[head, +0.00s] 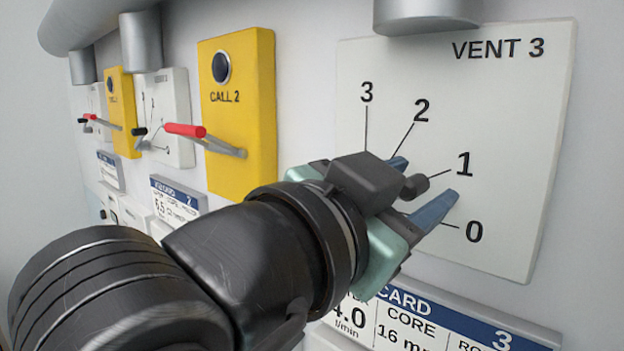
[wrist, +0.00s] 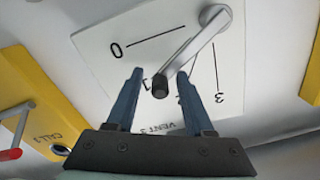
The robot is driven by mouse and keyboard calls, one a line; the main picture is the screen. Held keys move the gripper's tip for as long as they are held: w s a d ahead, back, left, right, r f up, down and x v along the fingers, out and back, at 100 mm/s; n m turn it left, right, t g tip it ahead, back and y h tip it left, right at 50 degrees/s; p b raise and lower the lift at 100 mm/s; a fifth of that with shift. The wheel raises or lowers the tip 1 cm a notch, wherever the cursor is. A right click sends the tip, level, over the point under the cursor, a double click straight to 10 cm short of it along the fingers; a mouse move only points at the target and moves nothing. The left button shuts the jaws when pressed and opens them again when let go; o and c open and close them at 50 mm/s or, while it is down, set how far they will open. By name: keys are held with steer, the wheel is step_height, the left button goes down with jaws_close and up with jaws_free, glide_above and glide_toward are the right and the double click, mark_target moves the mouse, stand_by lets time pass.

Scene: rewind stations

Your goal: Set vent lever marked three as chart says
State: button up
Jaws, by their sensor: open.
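The VENT 3 panel (head: 520,130) is a white plate with marks 0 to 3, at the right in the head view. Its silver lever (wrist: 195,45) shows in the wrist view, with its black knob (wrist: 160,85) over the line by mark 1. In the head view the knob (head: 416,185) shows near mark 1, and my gripper hides the pivot. My gripper (head: 426,182) is open, its blue fingers on either side of the knob, also in the wrist view (wrist: 159,76). I cannot tell whether they touch it. No setting chart is readable.
A card (head: 440,320) numbered 3 sits below the panel, partly hidden by my arm. A yellow CALL 2 box (head: 240,110) with a red-handled lever (head: 205,138) sticks out at the left. Further stations stand beyond. A grey cylinder (head: 425,15) overhangs the panel.

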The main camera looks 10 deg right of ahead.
steer(key=shift+a, duration=0.1)
steer(key=c, duration=0.8)
jaws_close()
steer(key=shift+f, duration=0.1)
